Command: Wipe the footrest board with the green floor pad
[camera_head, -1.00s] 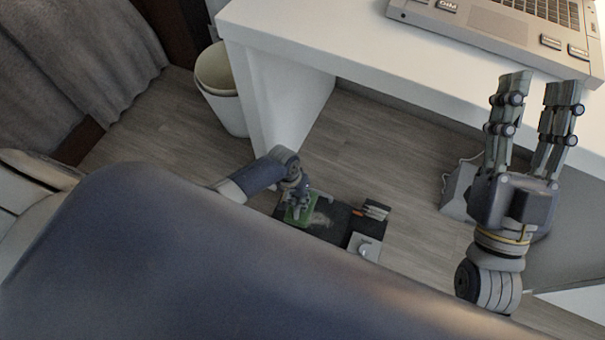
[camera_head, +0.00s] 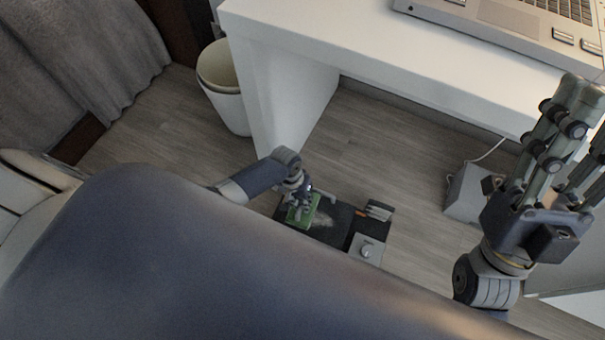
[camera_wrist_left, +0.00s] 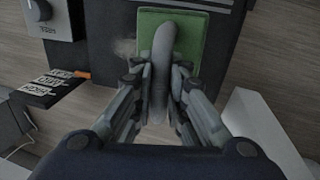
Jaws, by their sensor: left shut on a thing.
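The footrest board (camera_head: 341,215) is a dark flat board on the floor under the desk, with a pale smudge (camera_head: 321,219) on it. The green floor pad (camera_head: 310,212) lies at the board's left part; it also shows in the left wrist view (camera_wrist_left: 207,50), with a grey handle (camera_wrist_left: 162,55) along its top. My left gripper (camera_head: 303,197) is shut on that handle, its fingers (camera_wrist_left: 160,88) on both sides of it. The pale smudge shows just left of the pad in the wrist view. My right gripper (camera_head: 583,145) is raised at the right, its fingers apart and empty, partly cut off.
A bin (camera_head: 222,88) stands left; a grey box with a cable (camera_head: 466,195) is on the floor right.

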